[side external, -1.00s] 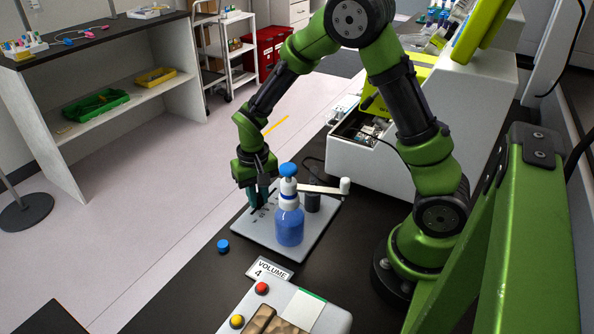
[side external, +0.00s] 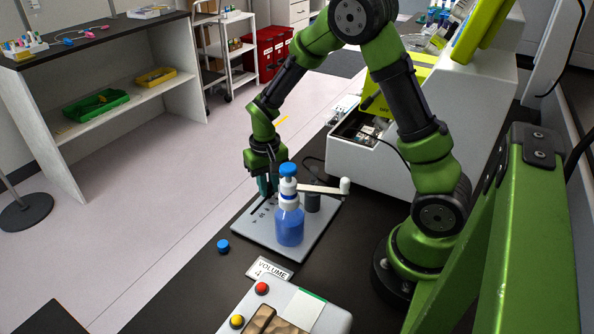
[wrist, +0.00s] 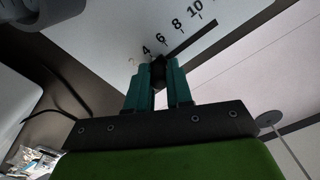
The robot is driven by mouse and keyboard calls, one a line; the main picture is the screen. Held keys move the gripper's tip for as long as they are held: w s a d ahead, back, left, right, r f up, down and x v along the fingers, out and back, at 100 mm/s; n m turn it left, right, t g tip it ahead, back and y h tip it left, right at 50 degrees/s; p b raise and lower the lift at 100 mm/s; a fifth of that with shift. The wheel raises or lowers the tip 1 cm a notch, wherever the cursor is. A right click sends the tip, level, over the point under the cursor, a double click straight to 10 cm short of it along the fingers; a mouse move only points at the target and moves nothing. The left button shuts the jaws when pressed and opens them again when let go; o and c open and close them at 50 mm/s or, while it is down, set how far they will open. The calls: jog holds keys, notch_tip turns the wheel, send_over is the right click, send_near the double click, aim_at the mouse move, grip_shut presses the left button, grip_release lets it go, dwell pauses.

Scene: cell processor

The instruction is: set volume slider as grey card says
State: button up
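The slider panel (side external: 263,237) is a grey plate on the black bench, with a slot and a printed scale. In the wrist view, the scale (wrist: 161,37) reads 4, 6, 8 and 10, with a partly clear mark below 4. My gripper (side external: 267,188) is over the slot, its teal fingers pointing down. In the wrist view, my gripper (wrist: 158,72) has its fingers on both sides of the black slider knob (wrist: 158,69), closed on it. The knob is close to the 4 mark; exact alignment is unclear. The card (side external: 270,269) reads VOLUME with a 4.
A blue pump bottle (side external: 289,222) stands on the panel, close to my gripper's right. A lever with a white knob (side external: 345,186) is behind it. A blue cap (side external: 223,246) lies left of the panel. A button box (side external: 262,289) is in front.

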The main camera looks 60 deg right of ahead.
jog(key=o, duration=0.4)
jog(key=shift+r, duration=3)
jog(key=shift+s+a+r, duration=0.1)
jog(key=shift+a+r, duration=0.1)
jog(key=shift+r, duration=0.15)
jog(key=s+a+r+n+t+y, duration=0.1)
jog(key=s+a+r+t, duration=0.2)
jog(key=s+r, duration=0.4)
jog(key=s+a+r+n+t+y, duration=0.1)
jog(key=s+a+r+t, duration=0.3)
jog(key=s+r, duration=0.3)
jog(key=shift+a+r, duration=0.4)
jog(key=shift+r, duration=0.3)
